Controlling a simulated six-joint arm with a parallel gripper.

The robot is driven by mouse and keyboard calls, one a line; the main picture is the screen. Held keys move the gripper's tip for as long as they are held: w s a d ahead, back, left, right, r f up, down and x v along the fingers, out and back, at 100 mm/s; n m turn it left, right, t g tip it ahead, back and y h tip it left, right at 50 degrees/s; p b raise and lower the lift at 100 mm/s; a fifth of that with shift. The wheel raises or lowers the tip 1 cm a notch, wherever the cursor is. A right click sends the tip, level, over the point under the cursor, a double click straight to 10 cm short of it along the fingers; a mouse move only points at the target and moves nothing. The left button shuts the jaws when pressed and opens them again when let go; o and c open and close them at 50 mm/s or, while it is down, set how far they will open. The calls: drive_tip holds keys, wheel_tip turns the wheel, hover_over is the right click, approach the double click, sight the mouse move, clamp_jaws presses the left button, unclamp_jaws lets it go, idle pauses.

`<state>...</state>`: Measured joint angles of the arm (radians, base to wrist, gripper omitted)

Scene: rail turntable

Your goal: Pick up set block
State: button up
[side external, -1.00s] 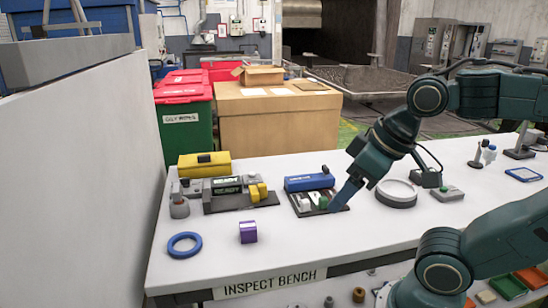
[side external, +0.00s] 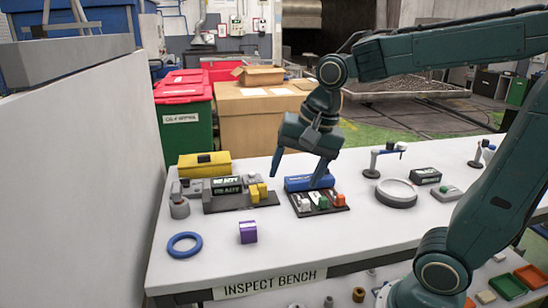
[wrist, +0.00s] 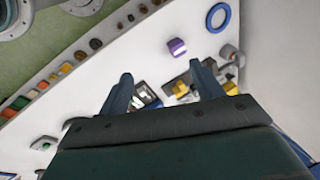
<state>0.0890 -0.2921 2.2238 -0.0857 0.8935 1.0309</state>
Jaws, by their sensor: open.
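The frames do not make clear which piece is the set block. A purple block (side external: 248,232) stands alone on the white bench, and it also shows in the wrist view (wrist: 176,47). A dark tray (side external: 322,209) with a blue back housing (side external: 300,184) carries a white block (side external: 304,204), a green block (side external: 323,202) and an orange block (side external: 340,200). My gripper (side external: 298,181) is open and empty, pointing down over the blue housing, behind and right of the purple block. Its spread fingers also show in the wrist view (wrist: 162,74).
A fixture with yellow blocks (side external: 262,190) and a yellow housing (side external: 204,163) stand left of the tray. A blue ring (side external: 184,245) lies front left. A round grey dish (side external: 396,193) stands right. The bench front near the purple block is mostly clear.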

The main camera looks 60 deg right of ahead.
drive_tip(key=w+d+f+m+g, duration=0.1)
drive_tip(key=w+d+f+m, duration=0.1)
drive_tip(key=w+f+m, duration=0.2)
drive_tip(key=w+d+f+m+g, duration=0.1)
drive_tip(key=w+d+f+m, duration=0.1)
drive_tip(key=w+f+m, duration=0.3)
drive_tip(key=w+m, duration=0.4)
drive_tip(key=m, duration=0.2)
drive_tip(key=shift+w+y, duration=0.25)
drive_tip(key=shift+y, duration=0.15)
drive_tip(key=shift+f, duration=0.15)
hover_over(248, 225)
drive_tip(key=f, duration=0.7)
drive_tip(key=shift+s+f, duration=0.35)
drive_tip(key=shift+s, duration=0.05)
drive_tip(key=shift+f, duration=0.25)
drive_tip(key=shift+w+f, duration=0.2)
drive_tip(key=shift+f, duration=1.1)
drive_tip(key=shift+w+f, duration=0.15)
drive_tip(key=shift+f, duration=1.15)
